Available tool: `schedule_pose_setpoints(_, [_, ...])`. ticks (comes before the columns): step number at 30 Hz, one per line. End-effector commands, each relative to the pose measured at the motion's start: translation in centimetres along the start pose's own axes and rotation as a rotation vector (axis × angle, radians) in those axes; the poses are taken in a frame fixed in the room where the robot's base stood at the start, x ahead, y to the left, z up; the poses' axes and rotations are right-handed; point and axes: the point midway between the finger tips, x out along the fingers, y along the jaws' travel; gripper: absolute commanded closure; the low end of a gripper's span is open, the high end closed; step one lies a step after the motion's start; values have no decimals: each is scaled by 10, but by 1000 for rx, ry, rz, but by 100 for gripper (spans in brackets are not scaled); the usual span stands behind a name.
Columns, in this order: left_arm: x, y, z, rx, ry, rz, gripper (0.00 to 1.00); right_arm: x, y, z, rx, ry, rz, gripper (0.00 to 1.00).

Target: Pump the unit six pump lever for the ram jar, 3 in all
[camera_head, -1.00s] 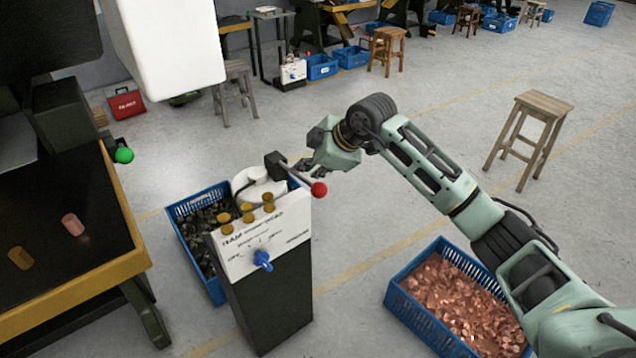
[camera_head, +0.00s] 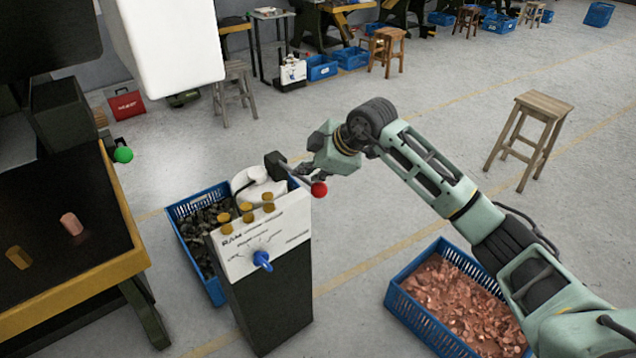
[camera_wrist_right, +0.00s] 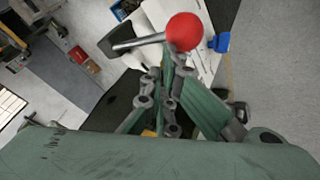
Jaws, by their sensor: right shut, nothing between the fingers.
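The ram unit is a dark pedestal (camera_head: 272,308) with a white sloped panel (camera_head: 250,243) carrying a blue knob (camera_head: 262,261) and several yellow caps. Its pump lever, a metal rod with a red ball (camera_head: 319,189), sticks out to the right at the top. A white round part, perhaps the ram jar (camera_head: 256,187), sits behind the panel, partly hidden. My right gripper (camera_head: 306,172) is shut and empty, right by the lever just above the red ball. In the right wrist view the red ball (camera_wrist_right: 185,31) is just beyond the shut fingertips (camera_wrist_right: 172,60); contact is unclear. My left gripper is not in view.
A blue crate of dark scrap (camera_head: 186,205) stands left of the unit, and a blue crate of copper pieces (camera_head: 398,304) stands to the right. A workbench (camera_head: 125,265) is at the left, and a wooden stool (camera_head: 545,103) at the right. Open floor lies between.

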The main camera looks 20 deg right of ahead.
Motion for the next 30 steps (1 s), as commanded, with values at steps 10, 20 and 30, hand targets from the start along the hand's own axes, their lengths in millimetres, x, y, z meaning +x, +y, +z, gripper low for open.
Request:
schedule_pose_setpoints(10, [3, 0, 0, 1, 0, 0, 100, 4, -4, 4, 1, -3, -3, 100])
schedule_pose_setpoints(20, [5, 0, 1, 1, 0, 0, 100, 7, -6, 6, 1, -3, -3, 100])
schedule_pose_setpoints(30, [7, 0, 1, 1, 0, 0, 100, 10, -8, 8, 1, -3, -4, 100])
